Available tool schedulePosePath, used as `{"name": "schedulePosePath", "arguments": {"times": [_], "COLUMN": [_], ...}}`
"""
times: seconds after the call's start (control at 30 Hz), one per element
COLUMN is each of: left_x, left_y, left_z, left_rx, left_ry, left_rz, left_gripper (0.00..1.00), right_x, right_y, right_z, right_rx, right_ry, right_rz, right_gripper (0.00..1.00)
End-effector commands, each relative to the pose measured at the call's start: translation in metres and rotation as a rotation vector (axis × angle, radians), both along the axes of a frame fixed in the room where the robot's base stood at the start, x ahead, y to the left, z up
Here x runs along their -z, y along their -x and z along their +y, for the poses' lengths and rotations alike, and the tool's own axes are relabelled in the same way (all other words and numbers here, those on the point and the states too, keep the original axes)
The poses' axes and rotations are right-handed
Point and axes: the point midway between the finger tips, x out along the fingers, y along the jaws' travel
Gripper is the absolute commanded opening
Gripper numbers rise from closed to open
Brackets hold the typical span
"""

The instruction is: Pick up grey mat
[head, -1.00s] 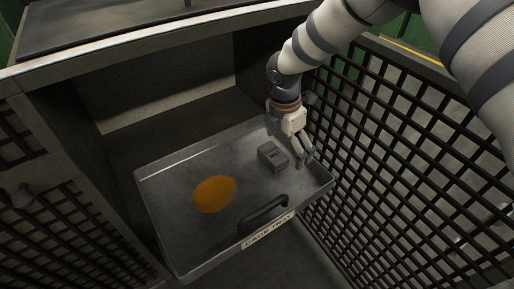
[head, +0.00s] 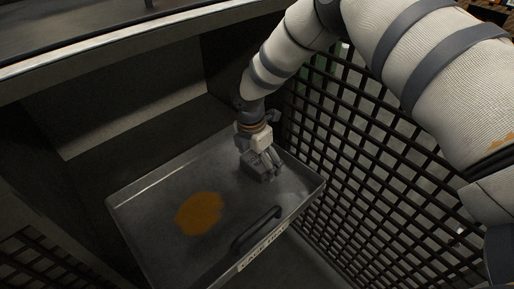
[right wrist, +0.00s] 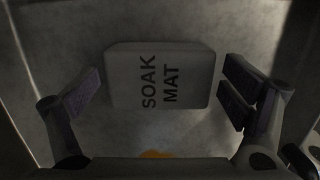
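The grey mat (right wrist: 160,78) is a small grey block with "SOAK MAT" on its top. In the right wrist view it lies between the two fingers of my right gripper (right wrist: 160,97), with a gap showing on each side. In the head view the mat (head: 259,170) sits on the metal tray, partly hidden by my right gripper (head: 262,162). My right gripper is open around the mat. My left gripper is not in view.
The metal tray (head: 150,201) is pulled out of a dark cabinet and has a black handle (head: 257,227) at its front. An orange patch (head: 199,213) lies on it, left of the mat. A black lattice panel (head: 345,150) stands close on the right.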

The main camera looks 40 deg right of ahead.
Motion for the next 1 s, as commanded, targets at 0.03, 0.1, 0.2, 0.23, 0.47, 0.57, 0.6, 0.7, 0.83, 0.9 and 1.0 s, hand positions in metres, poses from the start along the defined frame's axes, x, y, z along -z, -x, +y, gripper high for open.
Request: {"name": "schedulePosePath", "arguments": {"times": [0.03,0.1,0.2,0.23,0.47,0.57,0.6,0.7,0.83,0.9,1.0], "left_x": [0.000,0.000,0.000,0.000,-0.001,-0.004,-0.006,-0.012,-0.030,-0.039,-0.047], "left_y": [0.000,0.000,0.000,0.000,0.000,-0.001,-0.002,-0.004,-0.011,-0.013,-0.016], "left_z": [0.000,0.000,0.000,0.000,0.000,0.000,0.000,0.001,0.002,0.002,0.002], "left_rx": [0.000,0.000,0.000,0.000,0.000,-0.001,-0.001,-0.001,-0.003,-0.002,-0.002], "left_ry": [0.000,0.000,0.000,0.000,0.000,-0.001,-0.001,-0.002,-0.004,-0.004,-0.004], "left_rz": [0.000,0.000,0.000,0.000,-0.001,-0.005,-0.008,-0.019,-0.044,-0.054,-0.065], "left_gripper": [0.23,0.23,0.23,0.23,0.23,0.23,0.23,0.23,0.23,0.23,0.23], "right_x": [0.000,0.000,0.000,0.000,-0.002,-0.011,-0.017,-0.039,-0.077,-0.097,-0.111], "right_y": [0.000,0.000,0.000,0.000,0.000,0.000,-0.001,0.000,0.029,0.046,0.078], "right_z": [0.000,0.000,0.000,0.000,0.000,0.000,0.000,0.000,0.002,0.003,0.004], "right_rx": [0.000,0.000,0.000,0.000,0.000,0.000,0.000,0.001,-0.003,-0.003,-0.002], "right_ry": [0.000,0.000,0.000,0.000,0.000,0.001,0.001,0.001,0.002,0.002,0.002], "right_rz": [0.000,0.000,0.001,0.001,0.000,-0.002,-0.003,-0.004,-0.005,-0.006,-0.001], "right_gripper": [0.73,0.57,0.51,0.51,0.51,0.51,0.51,0.51,0.51,0.51,0.51]}}
